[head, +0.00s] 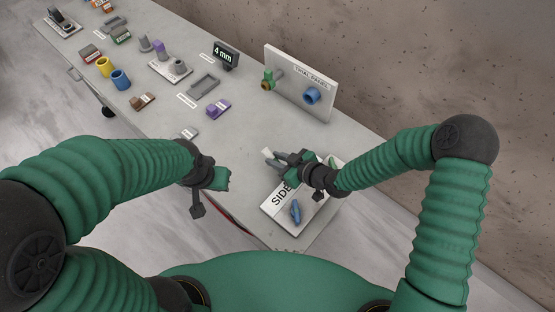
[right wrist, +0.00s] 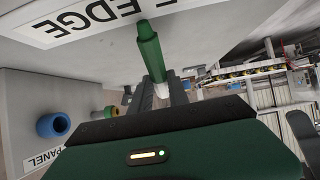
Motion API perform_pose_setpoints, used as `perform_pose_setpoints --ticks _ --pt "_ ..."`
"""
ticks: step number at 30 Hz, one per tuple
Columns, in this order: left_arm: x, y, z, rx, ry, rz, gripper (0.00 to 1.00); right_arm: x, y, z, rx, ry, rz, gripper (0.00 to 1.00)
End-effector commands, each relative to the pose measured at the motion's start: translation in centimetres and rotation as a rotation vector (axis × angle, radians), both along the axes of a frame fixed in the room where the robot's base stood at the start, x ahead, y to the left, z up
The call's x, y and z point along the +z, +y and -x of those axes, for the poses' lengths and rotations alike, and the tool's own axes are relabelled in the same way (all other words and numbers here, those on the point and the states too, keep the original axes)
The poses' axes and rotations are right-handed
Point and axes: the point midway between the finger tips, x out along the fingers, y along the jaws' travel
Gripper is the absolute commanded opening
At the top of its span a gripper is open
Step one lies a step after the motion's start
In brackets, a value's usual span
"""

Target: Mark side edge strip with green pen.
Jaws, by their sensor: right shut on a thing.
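The green pen (right wrist: 151,52) is between the fingers of my right gripper (right wrist: 160,92), which is shut on it. In the head view my right gripper (head: 278,163) is over the white board marked "SIDE" (head: 280,208), and hides part of it. The right wrist view shows the same board with the word "EDGE" (right wrist: 75,22), upside down. I cannot tell whether the pen touches the board. My left gripper (head: 210,190) is left of the board, seen from behind, and its jaws are not clear.
A blue object (head: 295,211) lies on the board. The upright trial panel (head: 300,82) with a blue ring (head: 312,95) stands behind. A "4 mm" sign (head: 226,55), a purple block (head: 217,107) and several small parts stand leftward on the slab (head: 240,135). The slab's middle is clear.

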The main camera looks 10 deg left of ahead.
Motion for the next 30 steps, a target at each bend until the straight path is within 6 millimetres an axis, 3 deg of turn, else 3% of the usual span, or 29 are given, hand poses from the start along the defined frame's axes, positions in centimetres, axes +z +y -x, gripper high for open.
perform_pose_setpoints --ticks 10,25,30 --pt "0.3 0.0 0.0 0.000 0.000 0.000 0.00 0.3 0.0 0.0 -0.001 0.001 0.000 0.00" --pt "5.1 0.0 0.0 0.000 0.000 0.000 0.00 6.4 0.1 0.0 0.000 0.000 0.000 0.00" --pt "5.6 0.0 0.0 0.000 0.000 0.000 0.00 7.2 0.1 0.0 0.000 0.000 0.000 0.00"
